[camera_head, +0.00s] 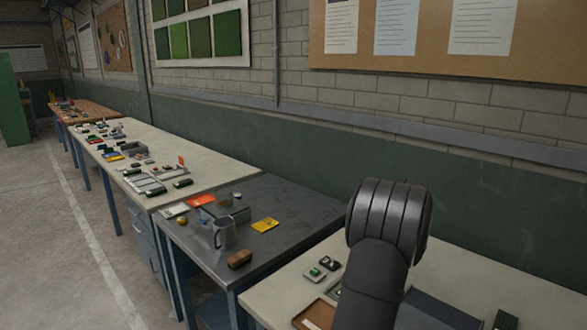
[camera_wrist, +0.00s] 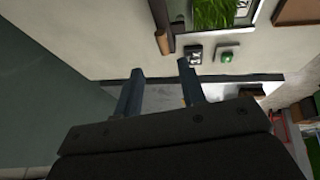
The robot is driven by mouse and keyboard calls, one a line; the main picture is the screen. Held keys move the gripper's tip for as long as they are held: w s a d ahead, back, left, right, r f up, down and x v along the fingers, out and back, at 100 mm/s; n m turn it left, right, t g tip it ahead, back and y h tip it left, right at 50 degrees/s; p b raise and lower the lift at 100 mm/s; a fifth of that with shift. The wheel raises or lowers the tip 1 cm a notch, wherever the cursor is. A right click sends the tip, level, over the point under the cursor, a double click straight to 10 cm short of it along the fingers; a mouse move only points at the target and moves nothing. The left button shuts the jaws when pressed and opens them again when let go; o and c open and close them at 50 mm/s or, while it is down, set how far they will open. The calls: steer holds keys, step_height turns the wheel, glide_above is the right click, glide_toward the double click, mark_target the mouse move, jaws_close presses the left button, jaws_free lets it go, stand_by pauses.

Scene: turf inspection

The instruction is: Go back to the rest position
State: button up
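My gripper (camera_wrist: 160,72) shows in the wrist view with its two fingers apart and nothing seen between them. It is over the edge of a pale worktop (camera_wrist: 100,40). In the head view my dark arm rises at the lower right and hides part of that near worktop (camera_head: 275,291); the gripper's fingers cannot be made out there.
Near the fingers lie a small block with a green button (camera_wrist: 226,56), a black-and-white piece (camera_wrist: 195,54) and a tray with grass (camera_wrist: 264,12). A brown tray (camera_head: 315,315) is left of my arm. A dark bench (camera_head: 290,210) holds a grey mug (camera_head: 223,234).

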steer(key=x, duration=0.7)
steer(key=shift+w+f, duration=0.2)
steer(key=shift+f, duration=0.15)
steer(key=shift+o, duration=1.3)
steer(key=o, duration=1.1)
steer(key=shift+h, duration=0.4)
steer(key=r, duration=0.2)
steer(key=s+r, duration=0.1)
steer(key=s+a+r, duration=0.1)
steer(key=r, duration=0.1)
steer(key=shift+r, duration=0.35)
steer(key=s+r, duration=0.2)
steer(key=r, duration=0.2)
steer(key=s+a+r+h, duration=0.1)
steer(key=s+r, duration=0.2)
steer(key=r, duration=0.1)
steer(key=s+a+r+h, duration=0.1)
steer(key=s+r, duration=0.1)
steer(key=r, duration=0.3)
steer(key=shift+s+r, duration=0.1)
steer(key=shift+s, duration=0.25)
steer(key=x, duration=0.9)
steer(key=shift+w+d+f, duration=0.1)
steer(key=shift+f, duration=0.25)
steer(key=shift+r, duration=0.1)
